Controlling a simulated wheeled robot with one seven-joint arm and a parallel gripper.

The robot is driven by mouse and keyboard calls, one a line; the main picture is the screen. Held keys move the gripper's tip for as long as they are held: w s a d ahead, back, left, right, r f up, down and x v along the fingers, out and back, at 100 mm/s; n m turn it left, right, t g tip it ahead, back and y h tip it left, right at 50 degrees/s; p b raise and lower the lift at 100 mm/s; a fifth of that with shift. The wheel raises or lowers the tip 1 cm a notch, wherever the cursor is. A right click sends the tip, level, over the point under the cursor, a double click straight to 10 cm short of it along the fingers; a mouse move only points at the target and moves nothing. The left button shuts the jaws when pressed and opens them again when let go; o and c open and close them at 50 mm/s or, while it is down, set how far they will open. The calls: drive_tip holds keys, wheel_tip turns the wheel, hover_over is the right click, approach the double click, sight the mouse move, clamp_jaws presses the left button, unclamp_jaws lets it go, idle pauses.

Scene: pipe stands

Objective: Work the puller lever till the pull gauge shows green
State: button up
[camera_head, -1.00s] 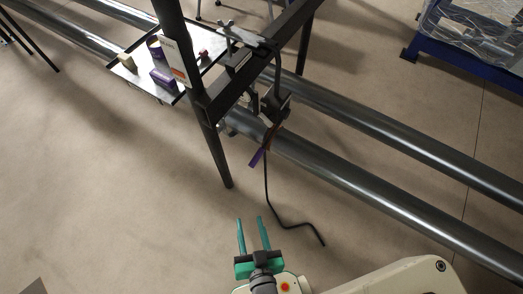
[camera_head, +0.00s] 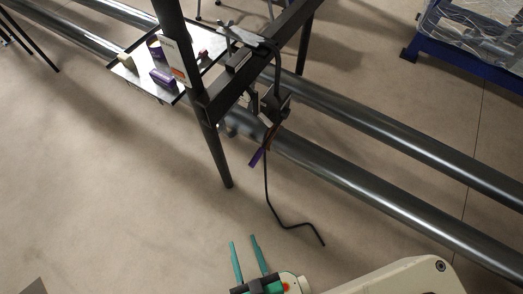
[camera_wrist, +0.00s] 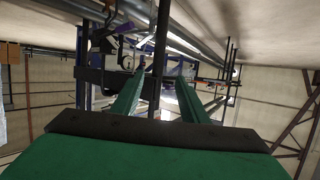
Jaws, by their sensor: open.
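The puller (camera_head: 276,103) is a dark block hanging from the dark frame beam, above the nearer pipe. Its lever slants down and left and ends in a purple grip (camera_head: 257,158). A thin black bent rod (camera_head: 268,195) hangs below it towards the floor. My gripper (camera_head: 243,239) is open and empty, with green fingers pointing up the picture, apart from the lever and below left of the rod. In the wrist view the open fingers (camera_wrist: 160,78) have a dark upright bar between or behind them; I cannot tell which.
A dark stand leg (camera_head: 216,150) stands left of the puller. A tray (camera_head: 125,67) with small purple and tan boxes is fixed beside it, near a white card (camera_head: 175,60). Long grey pipes (camera_head: 370,180) cross behind.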

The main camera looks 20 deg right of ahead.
wheel_tip(320, 180, down, 19)
drive_tip(key=w+m+g, duration=0.1)
drive_tip(key=w+g, duration=0.1)
drive_tip(key=g, duration=0.2)
drive_tip(key=m+t+h, duration=0.1)
drive_tip(key=m+h, duration=0.6)
drive_tip(key=h, duration=0.7)
approach(262, 150)
wheel_tip(262, 150, down, 2)
drive_tip(key=shift+w+a+f, duration=0.1)
drive_tip(key=shift+w+a, duration=0.05)
drive_tip(key=x, duration=1)
drive_tip(key=shift+w+r, duration=0.15)
drive_tip(key=shift+r, duration=0.1)
